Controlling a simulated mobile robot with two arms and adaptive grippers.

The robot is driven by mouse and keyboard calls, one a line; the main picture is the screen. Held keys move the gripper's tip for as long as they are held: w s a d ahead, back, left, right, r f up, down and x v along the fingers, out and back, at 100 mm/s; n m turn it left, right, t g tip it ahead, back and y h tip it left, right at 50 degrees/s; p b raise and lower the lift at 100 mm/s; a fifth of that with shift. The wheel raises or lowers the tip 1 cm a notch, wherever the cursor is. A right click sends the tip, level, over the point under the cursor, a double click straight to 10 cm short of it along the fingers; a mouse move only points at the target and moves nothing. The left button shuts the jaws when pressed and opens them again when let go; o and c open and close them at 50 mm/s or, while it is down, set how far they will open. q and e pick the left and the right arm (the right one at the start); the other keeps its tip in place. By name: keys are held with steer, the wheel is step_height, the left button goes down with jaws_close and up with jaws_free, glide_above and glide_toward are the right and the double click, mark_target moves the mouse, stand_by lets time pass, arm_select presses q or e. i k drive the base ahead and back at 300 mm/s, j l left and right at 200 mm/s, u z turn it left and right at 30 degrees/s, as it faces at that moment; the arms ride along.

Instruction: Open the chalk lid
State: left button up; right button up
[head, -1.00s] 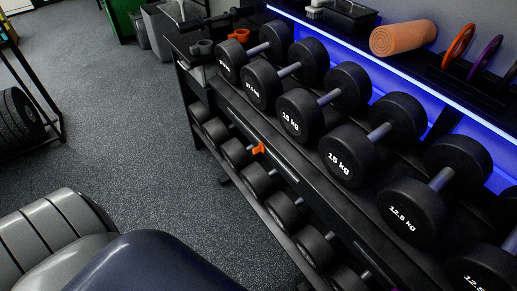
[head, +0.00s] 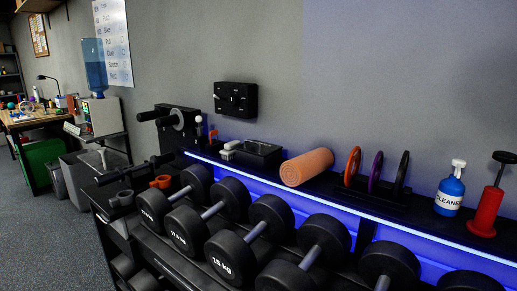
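I cannot clearly make out a chalk lid. A low black box (head: 259,150) stands on the top shelf of the dumbbell rack, left of an orange foam roller (head: 307,167). It is too small and dark to tell whether it is the chalk box or whether it has a lid. A small white brush-like item (head: 230,148) is at its left side. Neither of my grippers is in view.
The rack holds several black dumbbells (head: 228,257) below a blue light strip. Upright discs (head: 375,171), a blue cleaner bottle (head: 450,190) and a red-based item (head: 487,208) stand at right. Bins (head: 76,180) and a cluttered desk are at left. The floor (head: 50,240) is clear.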

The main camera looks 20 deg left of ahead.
mark_target(257, 148)
steer(key=z, duration=0.4)
steer(key=j+z, duration=0.3)
steer(key=j, duration=0.25)
steer(key=j+z, duration=0.3)
steer(key=j, duration=0.25)
steer(key=k+j+z, duration=0.1)
steer(key=j+z, duration=0.2)
steer(key=j, duration=0.25)
